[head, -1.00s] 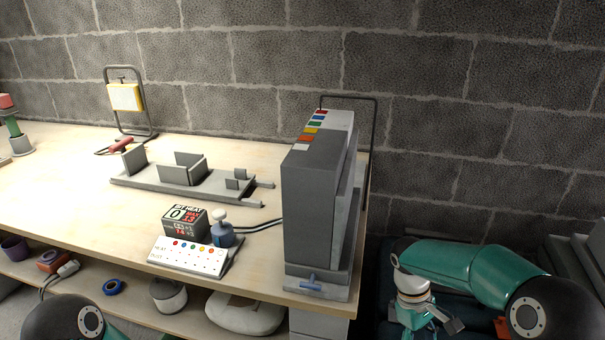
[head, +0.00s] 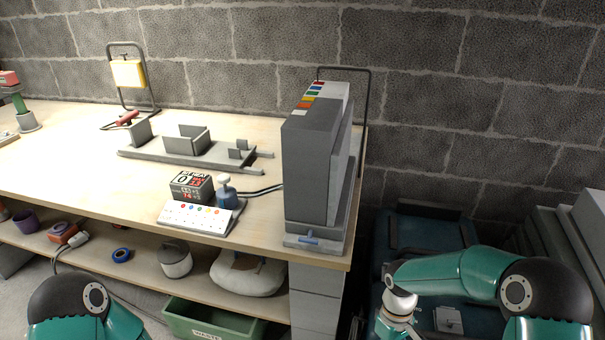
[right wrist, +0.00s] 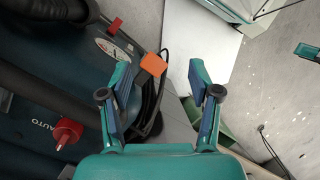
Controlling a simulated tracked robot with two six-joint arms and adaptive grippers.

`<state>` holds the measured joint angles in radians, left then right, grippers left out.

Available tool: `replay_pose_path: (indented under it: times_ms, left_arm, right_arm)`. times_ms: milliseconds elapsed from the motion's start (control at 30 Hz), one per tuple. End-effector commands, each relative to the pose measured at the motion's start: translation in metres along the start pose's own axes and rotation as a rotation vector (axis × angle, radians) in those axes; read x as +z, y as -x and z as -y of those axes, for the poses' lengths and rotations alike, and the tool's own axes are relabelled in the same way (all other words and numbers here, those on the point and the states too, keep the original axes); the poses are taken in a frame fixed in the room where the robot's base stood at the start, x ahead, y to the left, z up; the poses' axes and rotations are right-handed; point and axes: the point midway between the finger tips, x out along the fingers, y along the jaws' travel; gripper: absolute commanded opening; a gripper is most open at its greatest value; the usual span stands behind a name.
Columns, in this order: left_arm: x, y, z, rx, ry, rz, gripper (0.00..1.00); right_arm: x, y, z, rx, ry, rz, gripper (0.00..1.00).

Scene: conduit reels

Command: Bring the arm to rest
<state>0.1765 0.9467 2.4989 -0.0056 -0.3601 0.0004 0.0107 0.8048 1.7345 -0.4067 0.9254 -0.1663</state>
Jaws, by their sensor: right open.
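My right arm (head: 445,275) reaches in from the lower right in the head view, bent down beside the workbench's right end. Its wrist is at the bottom edge, and the fingers are mostly cut off there. In the right wrist view my right gripper (right wrist: 163,88) is open, with its two fingers apart and nothing between them. It is over the gap between a dark teal machine and a pale panel. My left arm (head: 75,310) shows only as a rounded joint at the lower left of the head view. Its gripper is out of frame.
The workbench (head: 90,190) holds a tall grey unit (head: 312,170), a button panel (head: 200,217) and a grey fixture (head: 190,148). A green bin (head: 215,322) stands below. The dark teal machine (right wrist: 45,75), with red and orange parts, is close left of my right gripper.

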Motion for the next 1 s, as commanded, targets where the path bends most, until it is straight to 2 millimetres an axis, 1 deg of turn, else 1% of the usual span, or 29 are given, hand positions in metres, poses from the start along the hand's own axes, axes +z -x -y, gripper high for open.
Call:
replay_pose_path:
  times_ms: [33, 167, 200, 300, 400, 500, 600, 733, 767, 800, 967, 1000]
  left_arm:
    - [0.0, 0.0, 0.0, 0.0, 0.0, 0.0, 0.4]
    - [0.0, 0.0, 0.0, 0.0, 0.0, 0.0, 0.4]
    - [0.0, 0.0, 0.0, 0.0, 0.0, 0.0, 0.4]
    - [0.0, 0.0, 0.0, 0.0, 0.0, 0.0, 0.4]
    - [0.0, 0.0, 0.0, 0.0, 0.0, 0.0, 0.4]
    - [0.0, 0.0, 0.0, 0.0, 0.0, 0.0, 0.4]
    - [0.0, 0.0, 0.0, 0.0, 0.0, 0.0, 0.4]
    - [0.0, 0.0, 0.0, 0.0, 0.0, 0.0, 0.4]
    - [0.0, 0.005, -0.002, 0.0, 0.001, 0.001, 0.4]
    - [0.0, 0.021, -0.008, 0.0, 0.001, 0.001, 0.4]
    - [0.0, 0.054, -0.019, 0.0, 0.0, -0.001, 0.4]
    - [0.0, 0.064, -0.023, 0.0, 0.0, -0.001, 0.4]
  right_arm:
    - [0.001, -0.014, 0.009, -0.027, -0.013, -0.015, 0.62]
    - [0.003, -0.052, 0.036, -0.11, -0.078, -0.089, 0.62]
    - [0.005, -0.066, 0.048, -0.14, -0.111, -0.117, 0.62]
    - [0.014, -0.096, 0.075, -0.211, -0.219, -0.191, 0.62]
    - [0.024, -0.117, 0.093, -0.254, -0.329, -0.252, 0.62]
    - [0.036, -0.13, 0.105, -0.274, -0.428, -0.296, 0.62]
    - [0.049, -0.138, 0.113, -0.281, -0.516, -0.33, 0.62]
    - [0.068, -0.146, 0.118, -0.274, -0.624, -0.365, 0.62]
    - [0.072, -0.141, 0.119, -0.271, -0.638, -0.373, 0.62]
    - [0.072, -0.123, 0.119, -0.27, -0.632, -0.378, 0.62]
    - [0.08, -0.09, 0.124, -0.27, -0.629, -0.377, 0.62]
    - [0.082, -0.08, 0.126, -0.27, -0.628, -0.378, 0.62]
